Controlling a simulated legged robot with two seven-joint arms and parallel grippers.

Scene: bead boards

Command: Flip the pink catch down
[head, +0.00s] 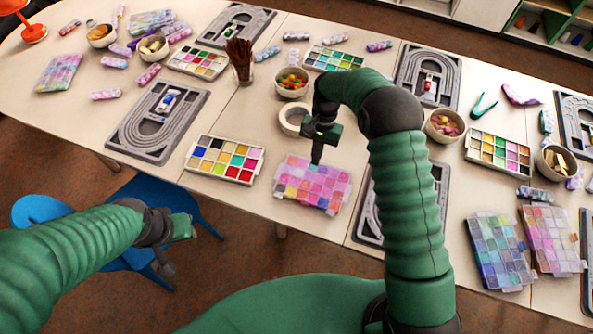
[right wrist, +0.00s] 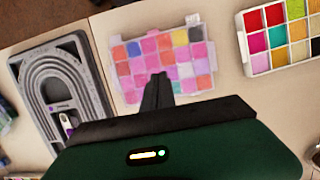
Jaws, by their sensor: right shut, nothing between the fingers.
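The pink bead box (head: 312,186), a clear case with pink, orange and purple compartments, lies on the near table edge. Its lid looks closed. It also shows in the right wrist view (right wrist: 165,60), where a small pale catch (right wrist: 192,19) sticks out at a corner. Whether this catch is up or down is too small to tell. My right gripper (head: 316,161) is shut and empty, pointing down over the far part of the box. In the right wrist view its dark fingers (right wrist: 158,88) overlap the box; contact is unclear. My left gripper (head: 178,245) hangs off the table front, its fingers unclear.
A tray of coloured beads (head: 225,160) stands left of the box. A grey track board (head: 440,185) lies right of it, partly behind my right arm. Blue chairs (head: 190,205) are below the table edge.

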